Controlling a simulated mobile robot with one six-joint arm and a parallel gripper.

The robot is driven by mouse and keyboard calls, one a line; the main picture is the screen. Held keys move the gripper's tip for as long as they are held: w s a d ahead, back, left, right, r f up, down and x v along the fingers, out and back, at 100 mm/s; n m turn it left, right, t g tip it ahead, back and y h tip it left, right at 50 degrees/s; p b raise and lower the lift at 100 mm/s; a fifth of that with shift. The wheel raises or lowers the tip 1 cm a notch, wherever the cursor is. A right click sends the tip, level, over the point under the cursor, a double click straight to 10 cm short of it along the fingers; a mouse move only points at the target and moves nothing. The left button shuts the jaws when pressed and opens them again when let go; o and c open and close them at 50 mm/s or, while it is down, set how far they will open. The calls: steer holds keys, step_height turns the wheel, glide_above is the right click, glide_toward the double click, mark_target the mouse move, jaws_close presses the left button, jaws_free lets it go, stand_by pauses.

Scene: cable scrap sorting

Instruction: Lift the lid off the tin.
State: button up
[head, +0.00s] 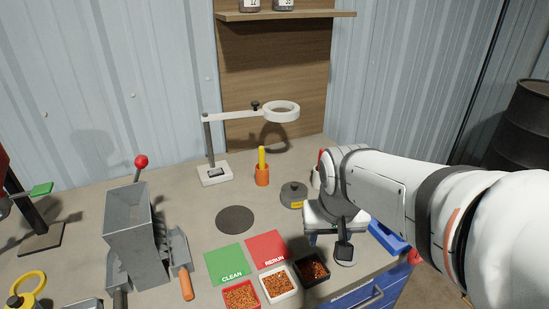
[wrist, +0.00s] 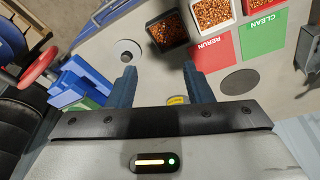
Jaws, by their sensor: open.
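The tin (head: 293,196) is a low, round grey can with a yellow label and a knobbed lid on top. It stands on the bench just left of my gripper (head: 333,236) in the head view. In the wrist view only a bit of its yellow label (wrist: 177,100) shows, between my fingers at the edge of the gripper body; the rest is hidden. My gripper (wrist: 160,84) is open, its two blue fingers apart with nothing held between them. I cannot tell its height above the bench.
Green CLEAN (head: 229,264) and red RERUN (head: 267,249) mats lie left of my gripper, with granule trays (head: 278,283) in front. An orange cup (head: 262,175) and a magnifier lamp (head: 215,172) stand behind. A dark round pad (head: 235,220) lies flat.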

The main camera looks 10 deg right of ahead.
steer(key=w+m+h+p, duration=0.1)
steer(key=w+m+p, duration=0.15)
steer(key=w, duration=1.45)
steer(key=m+h+p, duration=0.1)
steer(key=m, duration=0.3)
glide_toward(294, 185)
steer(key=f, duration=0.2)
steer(key=shift+n+t, duration=0.25)
steer(key=shift+t, duration=0.15)
steer(key=x, duration=0.2)
steer(key=p+x, duration=0.1)
steer(key=x, duration=0.2)
steer(key=p+x, duration=0.1)
steer(key=x, duration=0.1)
steer(key=shift+w+d+f, duration=0.1)
steer(key=shift+d, duration=0.2)
jaws_close()
